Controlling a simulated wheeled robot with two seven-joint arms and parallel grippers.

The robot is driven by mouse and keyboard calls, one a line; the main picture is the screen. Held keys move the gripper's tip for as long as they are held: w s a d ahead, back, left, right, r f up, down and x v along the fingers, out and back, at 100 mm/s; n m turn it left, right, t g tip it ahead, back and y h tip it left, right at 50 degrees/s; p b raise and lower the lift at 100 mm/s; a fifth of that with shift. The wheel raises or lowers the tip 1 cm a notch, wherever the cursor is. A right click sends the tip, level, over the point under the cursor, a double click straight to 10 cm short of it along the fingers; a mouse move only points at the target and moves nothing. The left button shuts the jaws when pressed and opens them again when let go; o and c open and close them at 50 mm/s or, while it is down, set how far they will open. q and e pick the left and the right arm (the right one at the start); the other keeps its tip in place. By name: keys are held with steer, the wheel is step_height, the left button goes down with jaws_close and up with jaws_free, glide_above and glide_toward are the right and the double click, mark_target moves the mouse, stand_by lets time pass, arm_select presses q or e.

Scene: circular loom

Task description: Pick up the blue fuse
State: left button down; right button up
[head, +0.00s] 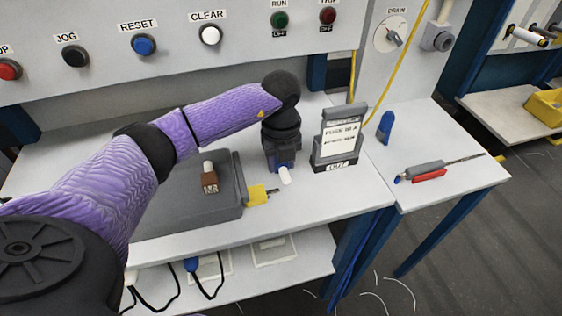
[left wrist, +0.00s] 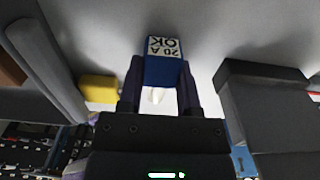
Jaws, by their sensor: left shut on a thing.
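The blue fuse (left wrist: 163,70) shows in the left wrist view as a blue block with a white label reading "20 A OK" and a white tip. My left gripper (left wrist: 160,88) is shut on it, with one dark finger at each side. In the head view the left gripper (head: 281,160) points down at the light bench top, right of the grey tray. There the gripper hides most of the fuse; a bit of blue and a white end show below the fingers. I cannot tell whether the fuse touches the bench. My right gripper is not in view.
A brown fuse-like block (head: 210,184) stands on the grey tray (head: 178,216). A yellow tag (head: 258,194) is at the tray's right edge. A dark holder with a card (head: 337,140) stands close right of the gripper. A screwdriver (head: 427,169) lies on the right bench.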

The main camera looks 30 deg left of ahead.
arm_select(q)
steer(key=r, duration=0.1)
steer(key=r+p, duration=0.1)
steer(key=r, duration=0.1)
steer(key=shift+s+d+r, duration=0.15)
steer(key=shift+d+r, duration=0.05)
steer(key=s+d+p, duration=0.3)
steer(key=s+d, duration=0.8)
steer(key=d, duration=0.2)
steer(key=shift+s+d+f, duration=0.15)
steer(key=shift+s+f, duration=0.05)
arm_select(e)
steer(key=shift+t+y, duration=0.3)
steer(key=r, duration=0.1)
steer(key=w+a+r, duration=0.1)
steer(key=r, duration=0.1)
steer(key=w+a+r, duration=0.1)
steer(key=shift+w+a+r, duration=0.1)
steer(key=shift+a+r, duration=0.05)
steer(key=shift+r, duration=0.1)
arm_select(q)
steer(key=c, duration=1)
jaws_free()
jaws_close()
